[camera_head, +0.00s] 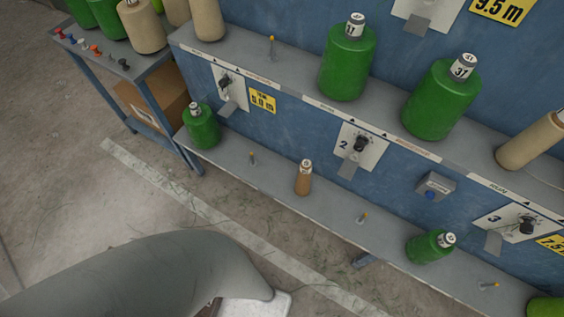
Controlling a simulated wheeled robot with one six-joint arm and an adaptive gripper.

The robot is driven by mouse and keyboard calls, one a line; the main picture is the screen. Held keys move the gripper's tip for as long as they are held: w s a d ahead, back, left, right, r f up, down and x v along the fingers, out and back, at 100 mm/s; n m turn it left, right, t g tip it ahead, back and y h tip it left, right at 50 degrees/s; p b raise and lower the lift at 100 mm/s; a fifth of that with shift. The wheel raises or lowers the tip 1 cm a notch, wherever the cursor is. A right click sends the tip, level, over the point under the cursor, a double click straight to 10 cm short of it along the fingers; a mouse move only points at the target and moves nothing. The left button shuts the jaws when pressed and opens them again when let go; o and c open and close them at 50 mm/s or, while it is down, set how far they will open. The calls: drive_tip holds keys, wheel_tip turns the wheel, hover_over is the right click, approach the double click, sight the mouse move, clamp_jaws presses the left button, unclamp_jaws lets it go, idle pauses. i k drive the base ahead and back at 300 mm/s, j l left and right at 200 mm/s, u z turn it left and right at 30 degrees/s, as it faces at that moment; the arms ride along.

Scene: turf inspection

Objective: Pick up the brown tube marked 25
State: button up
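A small brown tube (304,180) with a white cap label stands upright on the lower grey shelf (335,212), near the middle of the view. The mark on its cap is too small to read. A larger tan tube (533,139) leans or lies tilted on the upper shelf at the far right; its mark does not show. More tan tubes stand at the top left, one of them (207,20) on the upper shelf's end. I cannot tell which one bears 25. A grey link of my arm fills the lower left. My gripper is not in view.
A side table (150,60) stands left, a cardboard box (160,97) beneath. The floor in front is open.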

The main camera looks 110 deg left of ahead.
sight(303, 182)
drive_tip(key=u, duration=0.4)
drive_tip(key=k+u, duration=0.1)
drive_tip(key=u, duration=1.15)
drive_tip(key=k+j+u, duration=0.1)
drive_tip(key=u, duration=0.3)
drive_tip(key=i+j+u, duration=0.15)
drive_tip(key=i+u, duration=0.25)
